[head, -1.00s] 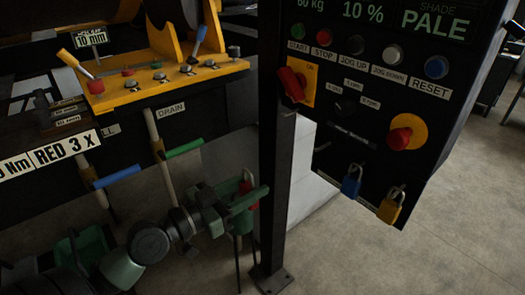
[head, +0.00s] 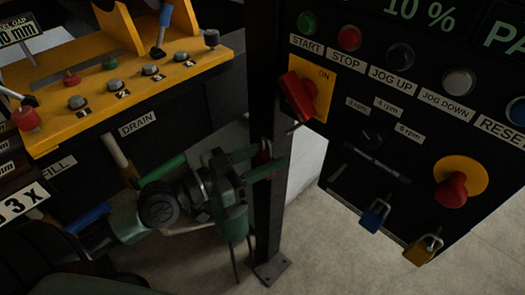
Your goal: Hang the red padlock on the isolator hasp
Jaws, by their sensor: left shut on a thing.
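My left gripper (head: 267,160) comes in from the lower left and is shut on the red padlock (head: 263,157). Only a small red part of the padlock shows between the green fingers; the rest is hidden. The isolator is a red rotary handle (head: 298,96) on a yellow plate (head: 322,88) marked ON, at the upper left of the black control panel. The hasp (head: 296,126) shows as a small metal piece just below the handle. The gripper and padlock are below and left of it, apart from it, in front of the dark post. My right gripper is not in view.
A dark upright post (head: 268,215) stands left of the panel. A blue padlock (head: 374,216) and a yellow padlock (head: 422,249) hang at the panel's lower edge. A red emergency button (head: 451,190) sits at right. A yellow control ledge (head: 130,90) is at upper left.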

